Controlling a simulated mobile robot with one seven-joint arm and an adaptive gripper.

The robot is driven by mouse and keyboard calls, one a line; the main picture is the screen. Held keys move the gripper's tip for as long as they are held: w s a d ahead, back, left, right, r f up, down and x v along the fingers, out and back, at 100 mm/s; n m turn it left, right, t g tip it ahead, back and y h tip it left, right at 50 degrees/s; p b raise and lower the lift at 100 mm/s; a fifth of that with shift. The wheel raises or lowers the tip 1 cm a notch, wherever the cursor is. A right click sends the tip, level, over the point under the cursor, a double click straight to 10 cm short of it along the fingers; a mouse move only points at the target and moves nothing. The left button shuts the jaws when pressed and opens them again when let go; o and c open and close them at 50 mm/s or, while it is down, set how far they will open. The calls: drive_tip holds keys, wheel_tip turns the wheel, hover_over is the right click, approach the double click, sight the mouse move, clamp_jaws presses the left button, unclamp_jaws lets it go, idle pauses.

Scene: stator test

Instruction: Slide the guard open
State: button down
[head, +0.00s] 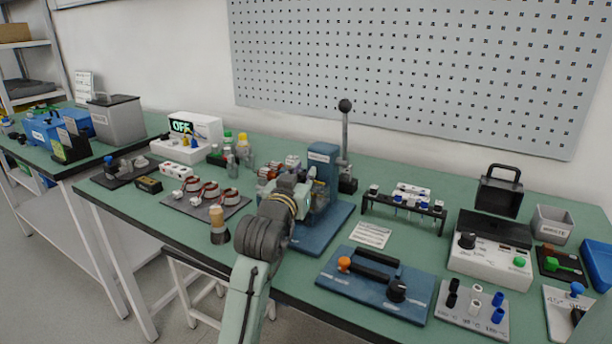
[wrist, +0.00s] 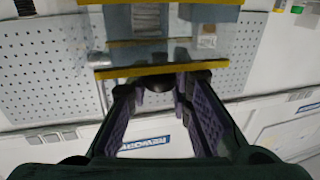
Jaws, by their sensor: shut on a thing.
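The guard (wrist: 225,40) is a clear panel with yellow strips along its edges, filling the upper middle of the wrist view. A dark rounded knob (wrist: 155,84) sits at its lower yellow strip. My gripper (wrist: 155,92) has its two purple-padded fingers on either side of this knob and is shut on it. In the head view my gripper (head: 290,184) is in front of the blue press (head: 323,170) with the upright black-knobbed lever (head: 345,130). My arm hides most of the guard there.
A dark tray with copper-coloured coils (head: 205,203) lies to the left. A pegboard (head: 420,70) is on the wall behind.

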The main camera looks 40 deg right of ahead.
drive_tip(key=w+a, duration=0.1)
drive_tip(key=w, duration=0.1)
drive_tip(key=w+a, duration=0.1)
drive_tip(key=w, duration=0.4)
drive_tip(key=shift+a, duration=0.4)
drive_tip(key=shift+w+a+r, duration=0.1)
drive_tip(key=shift+w+a, duration=0.1)
drive_tip(key=shift+w, duration=0.05)
drive_tip(key=c, duration=1.5)
unclamp_jaws()
drive_tip(key=shift+w, duration=0.1)
drive_tip(key=shift+o, duration=0.4)
drive_tip(key=v, duration=1.2)
